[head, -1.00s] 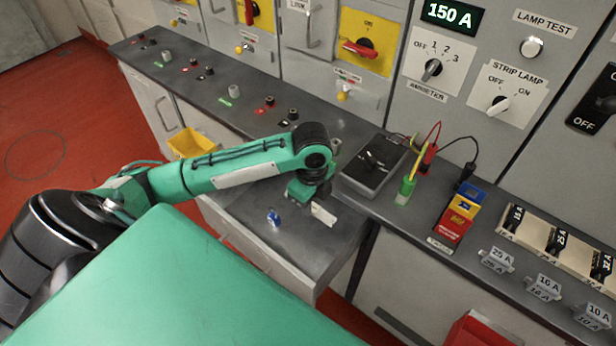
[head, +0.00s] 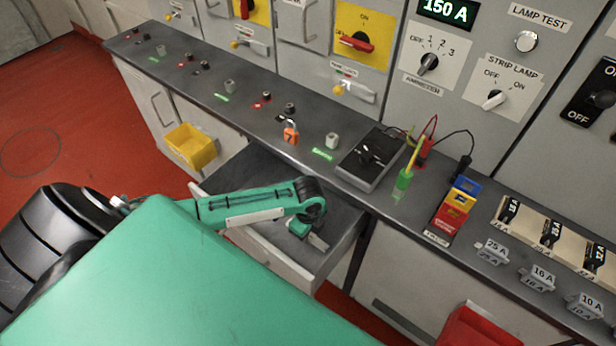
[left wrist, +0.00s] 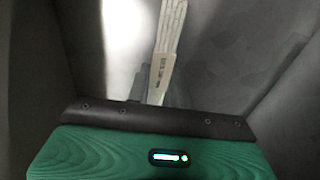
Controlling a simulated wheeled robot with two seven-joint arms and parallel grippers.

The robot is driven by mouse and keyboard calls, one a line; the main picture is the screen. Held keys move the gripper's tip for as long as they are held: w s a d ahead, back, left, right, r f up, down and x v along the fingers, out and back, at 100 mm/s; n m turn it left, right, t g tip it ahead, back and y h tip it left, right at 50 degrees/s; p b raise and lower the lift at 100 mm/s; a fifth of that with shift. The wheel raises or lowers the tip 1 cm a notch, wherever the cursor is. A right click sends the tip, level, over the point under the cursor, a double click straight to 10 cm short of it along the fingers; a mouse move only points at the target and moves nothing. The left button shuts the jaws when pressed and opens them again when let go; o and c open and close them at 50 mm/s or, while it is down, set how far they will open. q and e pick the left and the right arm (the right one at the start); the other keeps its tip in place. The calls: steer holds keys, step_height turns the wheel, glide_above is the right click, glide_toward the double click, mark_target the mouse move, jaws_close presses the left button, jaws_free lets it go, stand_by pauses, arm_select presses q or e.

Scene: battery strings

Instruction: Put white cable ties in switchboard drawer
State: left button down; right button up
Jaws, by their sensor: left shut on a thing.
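The white cable ties (left wrist: 168,45) show in the left wrist view as a flat pale bundle with a small printed label, running up from between my fingers. My left gripper (left wrist: 158,98) is shut on them. In the head view my left gripper (head: 318,243) is down inside the open switchboard drawer (head: 262,252), near its right end. There the ties are small and mostly hidden by the gripper. I cannot tell whether they touch the drawer floor. My arm covers part of the drawer. My right gripper is not in view.
The worktop above the drawer holds an orange padlock (head: 290,132), a black meter box (head: 370,158) with test leads, and a card box (head: 455,212). A yellow bin (head: 190,147) hangs left of the drawer. A red box (head: 480,328) stands low at right.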

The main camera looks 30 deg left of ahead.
arm_select(q)
steer(key=shift+f, duration=0.6)
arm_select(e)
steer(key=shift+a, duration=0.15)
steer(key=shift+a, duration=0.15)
arm_select(q)
steer(key=shift+f, duration=0.1)
steer(key=c, duration=1.2)
jaws_free()
steer(key=shift+c, duration=0.2)
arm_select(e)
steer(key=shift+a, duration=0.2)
